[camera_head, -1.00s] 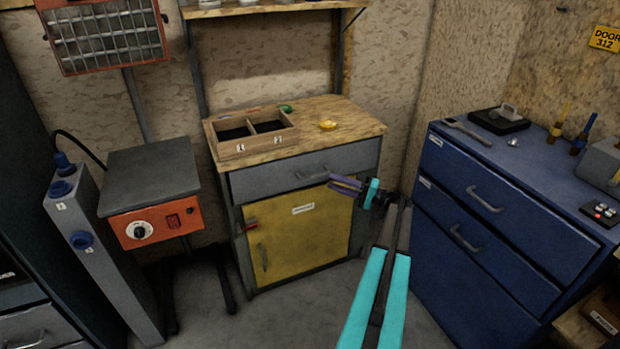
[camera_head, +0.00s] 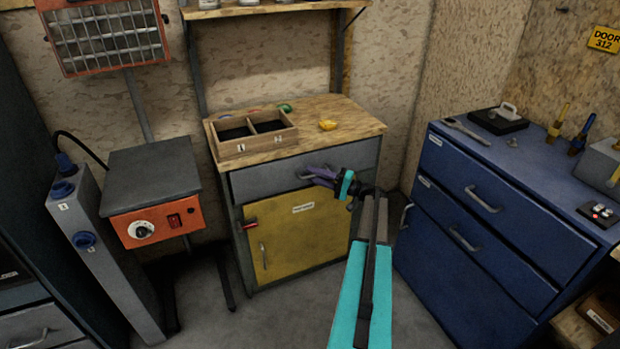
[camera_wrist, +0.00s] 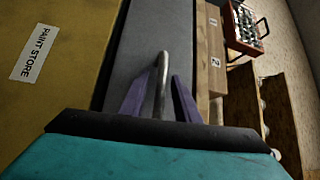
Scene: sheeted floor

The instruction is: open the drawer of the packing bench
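The packing bench has a wooden top (camera_head: 355,124), a shut grey drawer (camera_head: 262,180) under it, and a yellow door (camera_head: 290,236) below. The drawer front also shows in the wrist view (camera_wrist: 150,35). My gripper (camera_head: 312,173) is at the drawer front, over the handle, and hides most of it in the head view. In the wrist view, my gripper (camera_wrist: 163,88) has its two purple fingers apart, one on each side of the metal drawer handle (camera_wrist: 161,85). The fingers look open around the handle; whether either touches it is hard to tell.
A two-part wooden tray (camera_head: 262,148) and a yellow item (camera_head: 327,125) sit on the bench top. A blue drawer cabinet (camera_head: 480,240) stands close at the right. An orange-fronted unit (camera_head: 155,222) stands at the left. Floor in front of the bench is clear.

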